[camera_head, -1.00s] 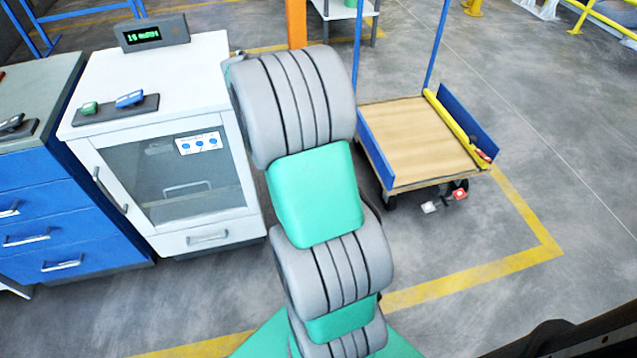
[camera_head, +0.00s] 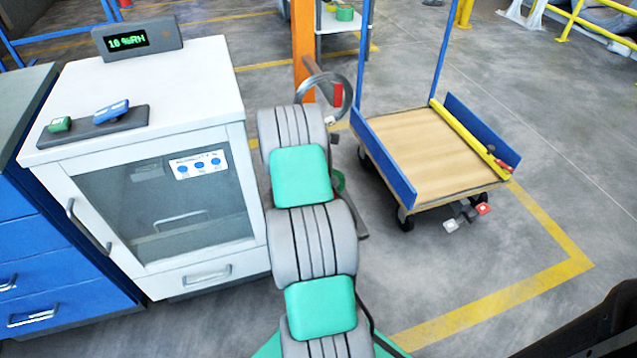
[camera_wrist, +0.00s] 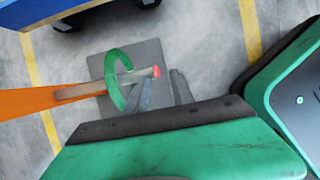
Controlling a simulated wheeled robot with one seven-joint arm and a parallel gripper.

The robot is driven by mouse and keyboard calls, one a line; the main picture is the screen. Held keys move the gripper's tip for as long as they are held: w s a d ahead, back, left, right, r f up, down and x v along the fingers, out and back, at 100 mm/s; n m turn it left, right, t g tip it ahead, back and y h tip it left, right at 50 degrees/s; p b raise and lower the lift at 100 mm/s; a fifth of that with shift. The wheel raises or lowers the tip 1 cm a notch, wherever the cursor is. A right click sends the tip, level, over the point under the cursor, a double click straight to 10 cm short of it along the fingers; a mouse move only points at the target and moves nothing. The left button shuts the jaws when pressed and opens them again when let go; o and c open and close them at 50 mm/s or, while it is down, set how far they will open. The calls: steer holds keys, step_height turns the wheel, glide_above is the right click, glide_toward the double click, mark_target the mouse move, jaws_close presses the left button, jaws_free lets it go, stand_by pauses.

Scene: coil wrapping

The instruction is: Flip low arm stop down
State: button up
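An orange post (camera_head: 303,45) carries a grey ring and a red piece (camera_head: 337,95) on an upper arm in the head view. In the wrist view, the orange post (camera_wrist: 25,103) has a low arm (camera_wrist: 78,91) reaching right. A green ring (camera_wrist: 113,80) hangs around it. The low arm's stop (camera_wrist: 156,71) is a small red tip at its free end; whether it points up or down is unclear. My gripper (camera_wrist: 163,82) has its two grey fingers apart, just beside the red tip, with nothing visible between them. In the head view my arm hides the gripper.
A white cabinet (camera_head: 150,85) with a humidity display stands left of my arm. A flat cart (camera_head: 440,150) with blue ends and a yellow bar stands right. A shelf (camera_head: 340,22) is behind the post.

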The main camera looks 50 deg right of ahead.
steer(key=b+x, duration=0.1)
steer(key=x, duration=0.1)
steer(key=b+x, duration=0.1)
steer(key=x, duration=0.2)
steer(key=b+x, duration=0.1)
steer(key=x, duration=0.1)
steer(key=shift+w+d+f, duration=0.2)
steer(key=shift+w+f, duration=0.1)
steer(key=shift+f, duration=0.1)
steer(key=shift+c, duration=0.6)
jaws_close()
